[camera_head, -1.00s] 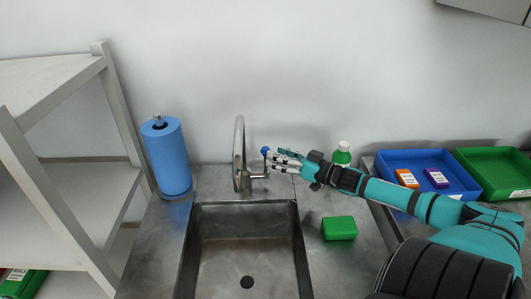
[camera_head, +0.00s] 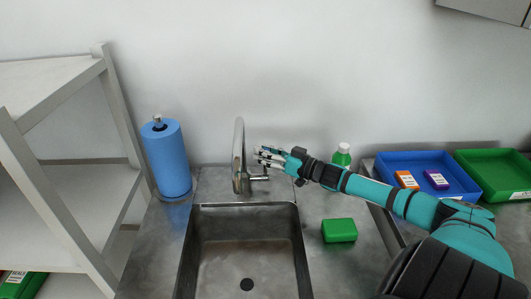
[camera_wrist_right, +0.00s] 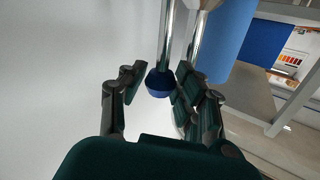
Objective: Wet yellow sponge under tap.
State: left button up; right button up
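The steel tap (camera_head: 239,155) stands behind the sink (camera_head: 246,246), with its lever on the right. No water shows from the spout. My right gripper (camera_head: 262,155) is at the lever, its fingers pointing left. In the right wrist view my gripper (camera_wrist_right: 155,82) is open, with the lever's blue knob (camera_wrist_right: 159,84) between its fingers. A gap shows on the knob's left side; whether the right-hand fingers touch it I cannot tell. No yellow sponge is in view. A green block, sponge-like (camera_head: 339,230), lies on the counter right of the sink. My left gripper is not in view.
A blue paper roll (camera_head: 167,160) stands left of the tap. A green bottle (camera_head: 342,155) stands behind my right arm. A blue tray (camera_head: 455,164) and a green tray (camera_head: 493,160) are at the right. A shelf (camera_head: 75,190) fills the left.

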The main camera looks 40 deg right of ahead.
grip_shut()
jog(key=shift+w+f, duration=0.1)
jog(key=shift+w, duration=0.05)
